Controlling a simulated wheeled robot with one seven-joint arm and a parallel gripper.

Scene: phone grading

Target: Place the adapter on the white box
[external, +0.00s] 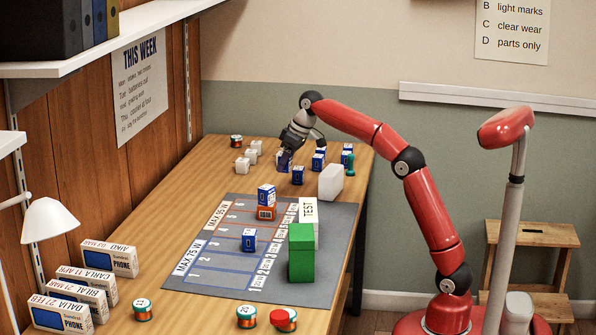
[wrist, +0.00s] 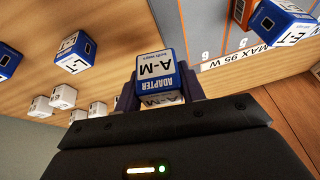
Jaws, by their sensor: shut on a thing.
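My gripper (external: 291,149) is at the far end of the table, shut on a small blue-and-white adapter box (external: 284,160). In the wrist view the adapter (wrist: 161,70) sits between the dark fingers and reads "ADAPTER A-M". A plain white box (external: 331,182) stands at the table's right side, nearer the camera and to the right of my gripper. A white block marked "TEST" (external: 309,208) stands on the grey mat behind a green block. Small white cubes (external: 242,165) stand left of my gripper. Whether the adapter touches the table is unclear.
Several blue-and-white boxes (external: 318,162) stand right of my gripper. The grey mat (external: 222,275) holds a blue box on an orange one (external: 267,212), another blue box (external: 249,240) and the green block (external: 301,254). Phone boxes (external: 109,259) line the left.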

